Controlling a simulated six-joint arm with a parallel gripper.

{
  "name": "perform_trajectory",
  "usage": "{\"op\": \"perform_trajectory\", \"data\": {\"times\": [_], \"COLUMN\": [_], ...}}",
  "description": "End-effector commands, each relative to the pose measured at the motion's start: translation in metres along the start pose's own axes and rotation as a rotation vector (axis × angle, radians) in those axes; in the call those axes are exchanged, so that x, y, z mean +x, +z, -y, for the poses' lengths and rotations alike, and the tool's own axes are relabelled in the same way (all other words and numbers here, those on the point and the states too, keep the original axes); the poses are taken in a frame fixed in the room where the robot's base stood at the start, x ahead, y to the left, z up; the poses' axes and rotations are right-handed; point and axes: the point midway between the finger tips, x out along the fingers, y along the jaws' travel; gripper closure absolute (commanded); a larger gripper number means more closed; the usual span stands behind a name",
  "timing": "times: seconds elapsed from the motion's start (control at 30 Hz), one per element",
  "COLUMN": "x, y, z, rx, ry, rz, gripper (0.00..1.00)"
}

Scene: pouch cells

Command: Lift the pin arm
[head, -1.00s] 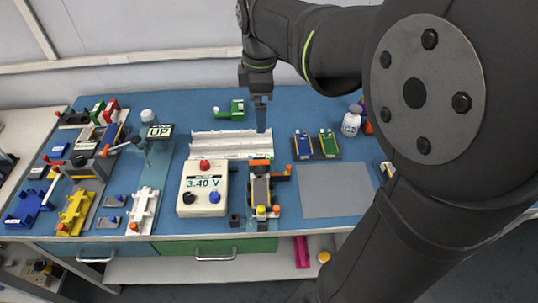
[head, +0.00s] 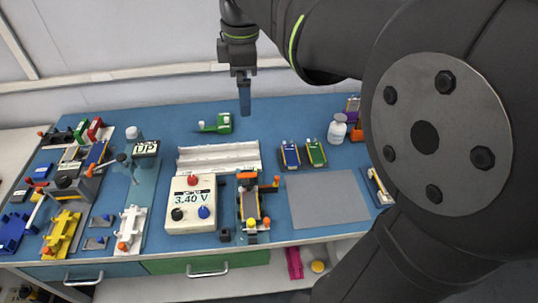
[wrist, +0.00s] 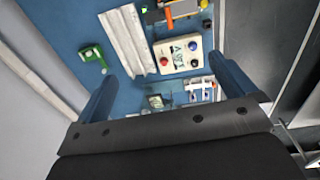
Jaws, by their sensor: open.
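No part is marked as the pin arm. A small stand with a display (head: 146,148) that seems to read UP, and a thin post (head: 134,176), is on the light blue strip at the left in the head view. A dark-knobbed lever (head: 122,158) is beside it. I cannot tell which part is the pin arm. My gripper (head: 245,112) is in the air toward the back of the bench, well right of the stand, pointing down. In the wrist view my gripper (wrist: 163,68) has its two blue fingers wide apart with nothing between them.
A white ribbed tray (head: 219,158), a 3.40 V meter (head: 191,204) and a fixture with orange handles (head: 250,203) fill the middle. A green block (head: 216,124) stands behind the tray. Blue and green cells (head: 302,154) and a grey mat (head: 327,199) are at right.

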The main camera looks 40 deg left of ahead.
Motion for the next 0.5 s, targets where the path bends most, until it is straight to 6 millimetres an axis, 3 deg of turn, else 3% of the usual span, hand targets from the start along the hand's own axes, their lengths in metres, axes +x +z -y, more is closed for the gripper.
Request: {"op": "perform_trajectory", "data": {"times": [0.13,0.4,0.5], "x": [-0.0108,-0.0123,-0.0122], "y": [0.0001,0.0001,0.0001], "z": [0.0,0.0003,0.0003], "rx": [0.0,0.0,0.0], "ry": [0.0,-0.001,-0.001], "rz": [0.0,0.0,0.0], "gripper": [0.0,0.0,0.2]}}
